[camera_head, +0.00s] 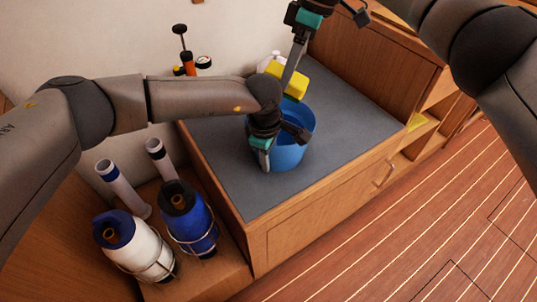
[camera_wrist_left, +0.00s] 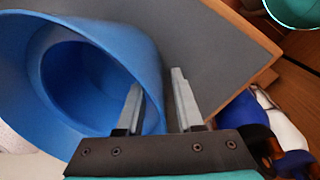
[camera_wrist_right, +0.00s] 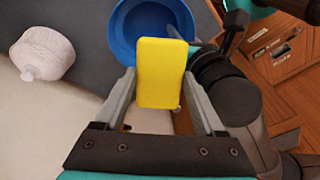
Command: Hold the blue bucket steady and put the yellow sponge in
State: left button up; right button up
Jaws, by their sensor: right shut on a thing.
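The blue bucket (camera_head: 291,153) stands upright on the grey counter top, its opening partly hidden by my left arm. My left gripper (camera_head: 264,159) is at its near left side. In the left wrist view the left gripper's fingers (camera_wrist_left: 158,92) are apart, one over the bucket's (camera_wrist_left: 100,32) opening and one outside, with the wall between them. My right gripper (camera_head: 288,79) is shut on the yellow sponge (camera_head: 293,84) and holds it above the bucket's far side. In the right wrist view the sponge (camera_wrist_right: 162,72) sits between the fingers, with the bucket (camera_wrist_right: 122,38) beyond it.
The grey counter top (camera_head: 352,120) is clear right of the bucket. A white rounded container (camera_wrist_right: 42,53) stands behind it near the wall. White (camera_head: 135,249) and blue (camera_head: 188,219) bottles stand in wire holders at lower left. A wooden cabinet (camera_head: 370,60) rises at the right.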

aim_at(305, 77)
pick_arm(q)
grip_shut()
dwell(0.3)
pick_arm(e)
notch_tip(305, 77, down, 13)
dwell(1.6)
jog(key=o, duration=1.2)
jog(key=shift+c, duration=0.2)
jog(key=shift+r, duration=0.1)
jog(key=v, duration=1.1)
jog(key=shift+d+r, duration=0.3)
jog(key=shift+r, duration=0.05)
jog(key=shift+w, duration=0.1)
pick_arm(q)
jog(key=shift+o, duration=1.9)
grip_release()
